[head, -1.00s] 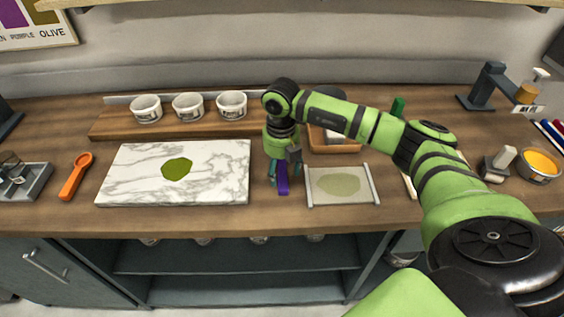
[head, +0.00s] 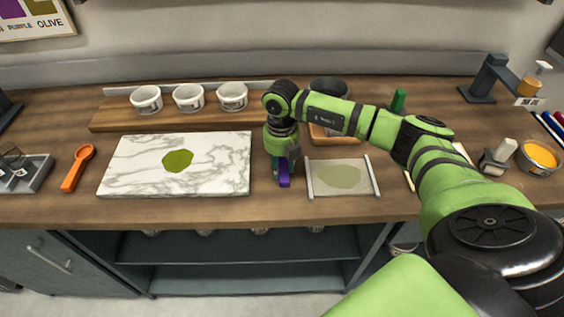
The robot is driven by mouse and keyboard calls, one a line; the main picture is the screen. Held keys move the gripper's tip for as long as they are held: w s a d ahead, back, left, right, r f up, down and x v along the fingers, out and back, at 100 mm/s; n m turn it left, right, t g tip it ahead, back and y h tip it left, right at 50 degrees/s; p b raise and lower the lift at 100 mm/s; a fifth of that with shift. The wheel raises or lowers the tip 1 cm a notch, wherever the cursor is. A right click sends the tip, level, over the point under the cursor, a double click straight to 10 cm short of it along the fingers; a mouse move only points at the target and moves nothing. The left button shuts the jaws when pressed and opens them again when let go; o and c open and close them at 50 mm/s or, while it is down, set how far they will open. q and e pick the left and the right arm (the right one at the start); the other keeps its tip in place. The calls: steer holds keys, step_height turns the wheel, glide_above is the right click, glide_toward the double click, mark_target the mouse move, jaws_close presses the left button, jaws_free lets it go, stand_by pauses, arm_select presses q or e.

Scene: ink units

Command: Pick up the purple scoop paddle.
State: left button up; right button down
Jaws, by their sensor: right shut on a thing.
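The purple scoop paddle (head: 284,181) is on the wooden counter between the marble slab and the small framed sheet. Only its purple lower part shows; the rest is hidden by my gripper. My right gripper (head: 281,170) points down over it and is shut on it. I cannot tell whether the paddle is clear of the counter. My left gripper is not in view.
A marble slab (head: 125,180) with an olive ink patch lies to the left. A framed sheet (head: 340,190) lies close on the right. Three white cups (head: 188,97) stand on a wooden board behind. An orange scoop (head: 78,168) lies far left.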

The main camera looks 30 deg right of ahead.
mark_target(284, 167)
steer(key=shift+w+r+b, duration=0.1)
steer(key=shift+r+b, duration=0.25)
steer(key=shift+r, duration=0.3)
steer(key=r, duration=0.1)
steer(key=r+b, duration=0.1)
steer(key=shift+s+d+r, duration=0.2)
steer(key=shift+s+r, duration=0.05)
steer(key=shift+r, duration=0.15)
steer(key=s+d+r+b, duration=0.4)
steer(key=s+r, duration=0.3)
steer(key=s, duration=0.2)
steer(key=shift+s+d, duration=0.35)
steer(key=shift+d, duration=0.4)
steer(key=c, duration=1.6)
jaws_free()
steer(key=shift+c, duration=0.2)
jaws_close()
